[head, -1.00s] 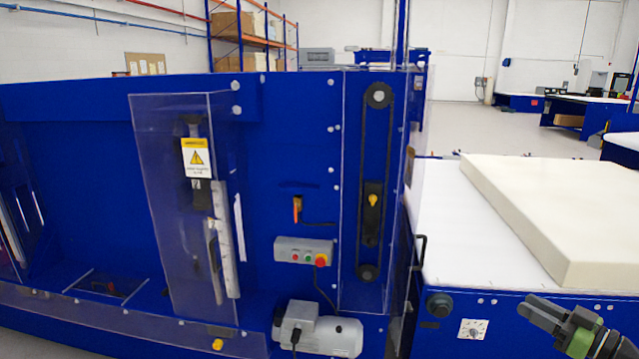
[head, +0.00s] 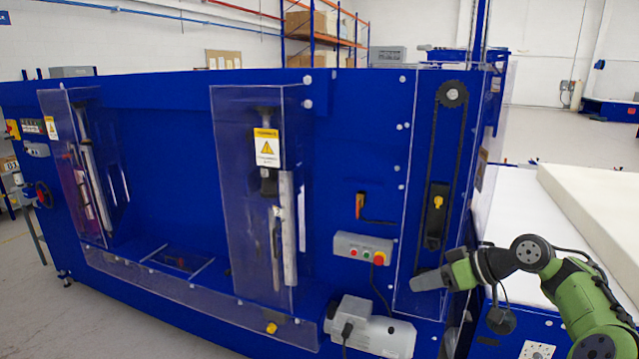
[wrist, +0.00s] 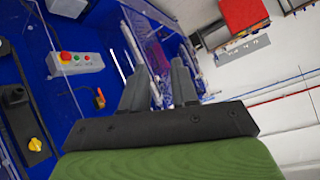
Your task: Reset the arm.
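My gripper (head: 430,280) is at the lower right of the head view, at the end of my green and black arm, and points left. It appears in front of the clear belt guard of the blue machine (head: 350,140). In the wrist view, my gripper (wrist: 159,68) shows two dark fingers with a gap between them and nothing held. I cannot tell the exact distance from the fingers to the machine, but no contact shows.
A control box (head: 363,248) and a grey motor (head: 370,328) are on the machine's face, left of my gripper. A cream foam slab (head: 595,205) lies on a white table (head: 515,215) behind my arm. Open floor (head: 22,262) shows at left.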

